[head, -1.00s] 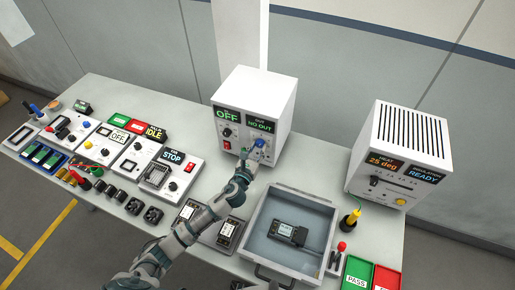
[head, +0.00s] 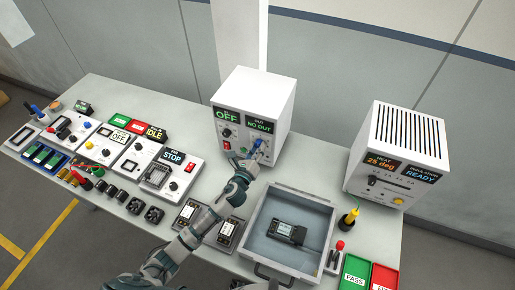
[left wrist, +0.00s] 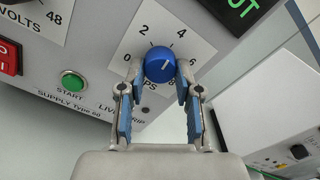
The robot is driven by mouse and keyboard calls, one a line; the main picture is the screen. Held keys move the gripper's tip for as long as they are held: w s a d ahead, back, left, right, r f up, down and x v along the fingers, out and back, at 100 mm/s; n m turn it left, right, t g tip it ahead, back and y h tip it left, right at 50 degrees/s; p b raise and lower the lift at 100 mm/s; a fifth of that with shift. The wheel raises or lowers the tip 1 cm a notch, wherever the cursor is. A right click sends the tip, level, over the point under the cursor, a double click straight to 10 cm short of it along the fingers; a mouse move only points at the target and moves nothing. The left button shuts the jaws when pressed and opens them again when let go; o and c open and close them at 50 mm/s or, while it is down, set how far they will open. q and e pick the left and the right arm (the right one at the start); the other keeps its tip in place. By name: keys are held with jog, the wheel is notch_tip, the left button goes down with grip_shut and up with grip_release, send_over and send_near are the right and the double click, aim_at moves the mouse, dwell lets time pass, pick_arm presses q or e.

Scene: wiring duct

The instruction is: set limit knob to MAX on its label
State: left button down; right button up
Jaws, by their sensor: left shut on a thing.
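A round blue knob (left wrist: 160,64) with a white mark sits on a white scale label (left wrist: 140,45) numbered from 0 upward. The mark points up and right in the left wrist view, roughly between 4 and 6. No word MAX is readable on the label. My left gripper (left wrist: 160,75) has its two fingers closed on opposite sides of the knob. In the head view the left gripper (head: 252,154) is at the front of the white supply box (head: 262,92), partly hiding the knob (head: 260,143).
The supply's displays read OFF and NO OUT. A green START button (left wrist: 72,79) and a red switch (left wrist: 10,58) lie left of the knob. A grey tray (head: 258,225) holding a dark device stands in front. A white heater box (head: 405,140) stands to the right.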

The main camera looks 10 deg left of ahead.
pick_arm(q)
jog(key=n, duration=0.5)
jog(key=shift+r+n+p, duration=0.25)
jog(key=shift+n+p, duration=0.05)
jog(key=shift+p, duration=0.05)
jog(key=n, duration=0.4)
jog(key=shift+n+p, duration=0.3)
jog(key=shift+p, duration=0.05)
jog(key=c, duration=0.9)
grip_release()
jog(key=shift+o, duration=0.6)
jog(key=shift+w+a+f, duration=0.1)
jog(key=shift+w+f, duration=0.05)
jog(key=shift+f, duration=0.05)
jog(key=s+a, duration=0.2)
jog(key=s, duration=0.9)
jog(key=shift+s+a, duration=0.2)
jog(key=shift+s, duration=0.15)
